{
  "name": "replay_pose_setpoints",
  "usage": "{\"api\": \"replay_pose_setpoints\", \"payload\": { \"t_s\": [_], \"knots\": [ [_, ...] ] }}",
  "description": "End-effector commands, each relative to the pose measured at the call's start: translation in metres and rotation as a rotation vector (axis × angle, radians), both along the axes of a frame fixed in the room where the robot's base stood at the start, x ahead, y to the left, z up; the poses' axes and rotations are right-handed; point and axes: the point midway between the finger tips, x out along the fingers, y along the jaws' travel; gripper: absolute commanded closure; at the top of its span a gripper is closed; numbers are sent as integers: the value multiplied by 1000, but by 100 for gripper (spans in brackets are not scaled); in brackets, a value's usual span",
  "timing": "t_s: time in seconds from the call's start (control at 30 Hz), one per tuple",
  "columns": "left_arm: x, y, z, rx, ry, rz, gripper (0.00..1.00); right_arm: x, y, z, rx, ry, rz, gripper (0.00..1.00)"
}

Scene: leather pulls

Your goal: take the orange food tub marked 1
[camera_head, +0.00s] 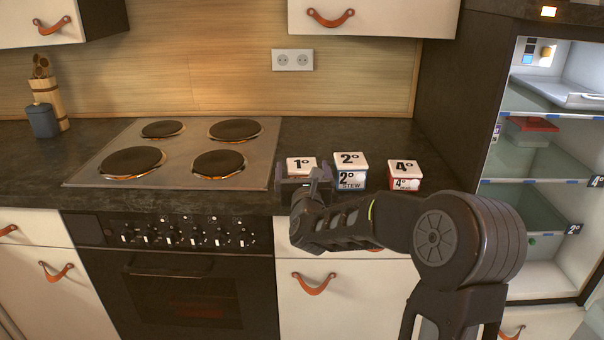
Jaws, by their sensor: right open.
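The orange food tub (301,167) marked 1 stands on the dark countertop, right of the stove. Its white lid with the "1" shows, while its front is largely hidden behind my right gripper. My right gripper (302,184) is open in front of the tub, its fingers near the tub's left and right sides. I cannot tell whether they touch it. My left gripper is not in view.
A blue tub (350,171) marked 2 stands close to the right, and a red tub (404,175) marked 4 farther right. The stove (182,152) is on the left. An open fridge (545,165) with shelves stands at the right.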

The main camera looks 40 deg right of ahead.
Motion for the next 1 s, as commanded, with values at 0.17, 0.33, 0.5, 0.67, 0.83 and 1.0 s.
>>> {"api": "replay_pose_setpoints", "payload": {
  "t_s": [0.17, 0.33, 0.5, 0.67, 0.83, 1.0],
  "knots": [
    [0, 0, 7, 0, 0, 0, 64, 13, -8, 3, 1, 1, 0, 6],
    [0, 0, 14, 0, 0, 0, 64, 34, -21, 4, 0, 0, 0, 6],
    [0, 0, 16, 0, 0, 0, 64, 44, -27, 3, 0, 0, 1, 6],
    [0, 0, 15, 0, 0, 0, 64, 44, -28, 3, 0, 0, 1, 6],
    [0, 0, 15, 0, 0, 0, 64, 44, -27, 3, 0, 0, 1, 6],
    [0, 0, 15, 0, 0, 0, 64, 44, -27, 3, 0, 0, 1, 6]
  ]
}}
